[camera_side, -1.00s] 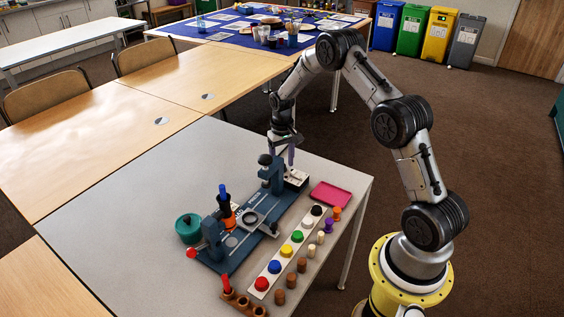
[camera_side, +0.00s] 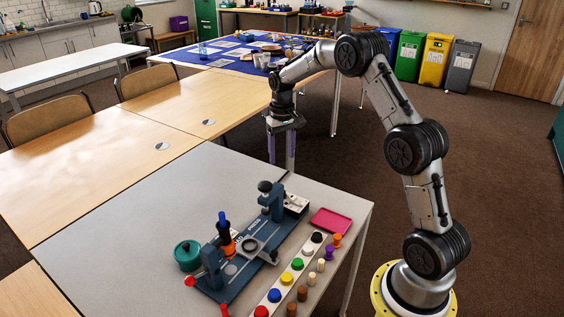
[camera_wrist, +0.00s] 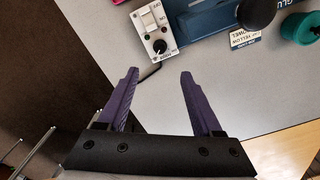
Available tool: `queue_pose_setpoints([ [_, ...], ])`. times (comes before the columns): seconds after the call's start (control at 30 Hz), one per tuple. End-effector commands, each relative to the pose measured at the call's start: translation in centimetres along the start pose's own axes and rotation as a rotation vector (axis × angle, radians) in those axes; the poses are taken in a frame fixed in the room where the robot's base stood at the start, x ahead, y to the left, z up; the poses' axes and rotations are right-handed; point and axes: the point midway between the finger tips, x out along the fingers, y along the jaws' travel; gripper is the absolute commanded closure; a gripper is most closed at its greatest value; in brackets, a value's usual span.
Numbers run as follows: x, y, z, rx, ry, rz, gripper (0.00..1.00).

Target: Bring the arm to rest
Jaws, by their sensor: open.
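My gripper (camera_side: 281,165) hangs fingers-down in the side view, behind and above the back edge of the grey table (camera_side: 130,235). Its two purple fingers are apart with nothing between them. In the wrist view the open gripper (camera_wrist: 160,73) shows the fingers spread over the grey tabletop and the table edge. A white switch box (camera_wrist: 155,32) with a black knob lies ahead of the fingertips, apart from them. It also shows in the side view (camera_side: 296,203), at the back end of a blue-grey bench fixture (camera_side: 240,270).
A pink tray (camera_side: 331,221) and a row of coloured knobs (camera_side: 298,264) lie at the right. The table's left part is clear.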

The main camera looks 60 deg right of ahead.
Motion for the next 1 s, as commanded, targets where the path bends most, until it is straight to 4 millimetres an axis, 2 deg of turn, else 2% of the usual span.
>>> queue_pose_setpoints([
  [0.37, -0.2, -0.3, 0.0, -0.005, 0.001, 0.000, 0.33],
  [0.47, -2.1, -1.3, -0.2, -0.026, 0.038, -0.003, 0.33],
  [0.57, -6.2, -3.2, 0.2, -0.063, 0.112, -0.011, 0.33],
  [0.67, -10.9, -5.2, 2.6, -0.111, 0.183, -0.022, 0.33],
  [0.8, -16.1, -7.3, 7.4, -0.179, 0.269, -0.040, 0.33],
  [0.9, -18.9, -8.2, 11.4, -0.226, 0.325, -0.055, 0.33],
  [1.0, -20.8, -8.7, 15.6, -0.273, 0.376, -0.072, 0.33],
])
